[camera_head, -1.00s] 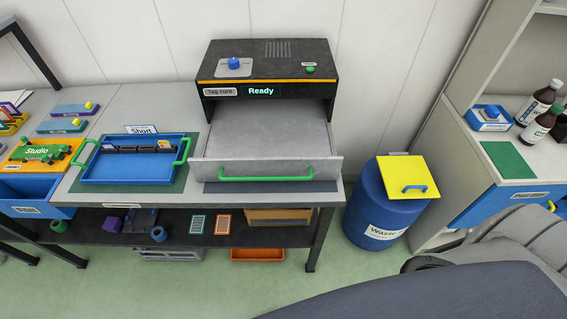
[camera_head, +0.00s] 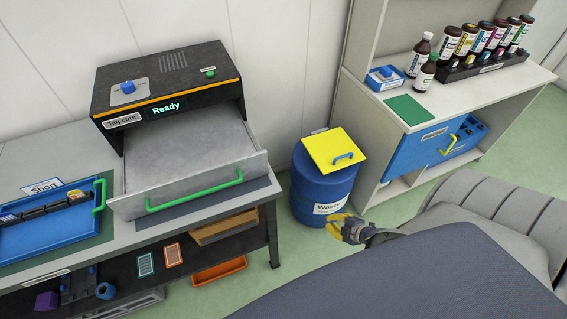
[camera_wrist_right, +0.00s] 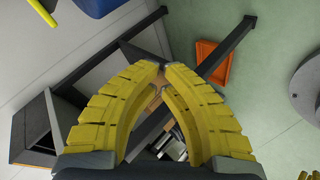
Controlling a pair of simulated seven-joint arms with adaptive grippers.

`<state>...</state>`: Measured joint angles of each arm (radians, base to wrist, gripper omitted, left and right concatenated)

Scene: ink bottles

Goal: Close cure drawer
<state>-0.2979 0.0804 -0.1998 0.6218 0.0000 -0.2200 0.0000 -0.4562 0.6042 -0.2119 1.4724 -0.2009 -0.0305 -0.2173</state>
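The cure machine (camera_head: 170,85) is a black box with an orange stripe, a "Tag cure" label and a lit "Ready" display. Its grey drawer (camera_head: 190,160) is pulled out toward me, with a green bar handle (camera_head: 195,190) on its front panel. The drawer looks empty. My right gripper (camera_head: 340,230) has yellow fingers and hangs in front of the waste bin, well to the right of the handle and apart from it. In the right wrist view its fingertips (camera_wrist_right: 162,68) nearly meet, with nothing held. My left gripper is not in view.
A blue waste bin (camera_head: 322,190) with a yellow lid stands right of the bench. A blue tray (camera_head: 45,225) sits left of the drawer. Under the bench is an orange tray (camera_head: 218,271). A shelf unit with bottles (camera_head: 422,55) stands at right.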

